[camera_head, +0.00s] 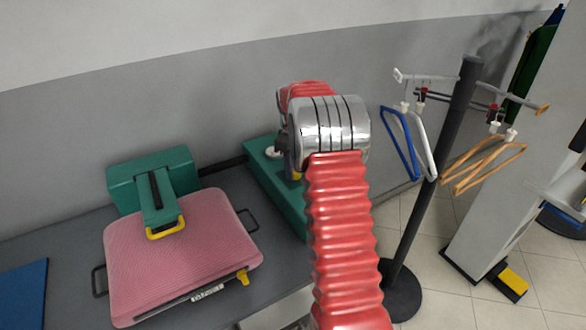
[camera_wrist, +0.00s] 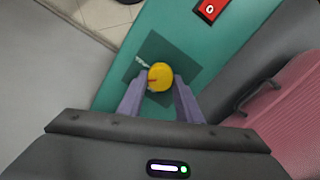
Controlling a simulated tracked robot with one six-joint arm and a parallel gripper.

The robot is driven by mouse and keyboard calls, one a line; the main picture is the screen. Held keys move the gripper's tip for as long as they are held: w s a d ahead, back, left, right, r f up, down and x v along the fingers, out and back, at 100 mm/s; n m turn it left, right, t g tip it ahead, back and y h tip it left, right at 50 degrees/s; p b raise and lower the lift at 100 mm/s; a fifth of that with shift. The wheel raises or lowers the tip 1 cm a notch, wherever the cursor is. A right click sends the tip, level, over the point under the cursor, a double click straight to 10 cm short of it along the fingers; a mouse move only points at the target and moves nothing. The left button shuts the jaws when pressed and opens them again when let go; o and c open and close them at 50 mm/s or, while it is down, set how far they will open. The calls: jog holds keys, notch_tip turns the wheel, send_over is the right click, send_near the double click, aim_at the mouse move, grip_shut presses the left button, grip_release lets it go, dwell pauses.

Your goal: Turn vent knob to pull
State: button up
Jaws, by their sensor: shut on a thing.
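The vent knob (camera_wrist: 160,72) is round and yellow with a small red mark on its left side. It sits on a darker square plate (camera_wrist: 180,50) on a green panel (camera_wrist: 118,78). A small pale label (camera_wrist: 142,62) lies up and left of the knob, too small to read. My gripper (camera_wrist: 160,82) has one purple-grey finger on each side of the knob and is shut on it. In the head view, my red arm hides most of the gripper and knob; the green unit (camera_head: 262,168) shows behind the arm.
A red block marked 0 (camera_wrist: 211,9) sits on the panel above right of the knob. A pink pressing board (camera_head: 180,250) with a green press head (camera_head: 152,172) lies to the left. A dark hanger stand (camera_head: 432,190) with several hangers stands to the right.

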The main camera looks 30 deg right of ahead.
jog(key=m, duration=0.3)
jog(key=shift+w+d+m, duration=0.1)
jog(key=shift+m, duration=2.2)
jog(key=o, duration=1)
jog(key=shift+o, duration=0.2)
notch_tip(320, 180, up, 14)
jog(key=shift+w+a+f, duration=0.15)
jog(key=shift+a, duration=0.25)
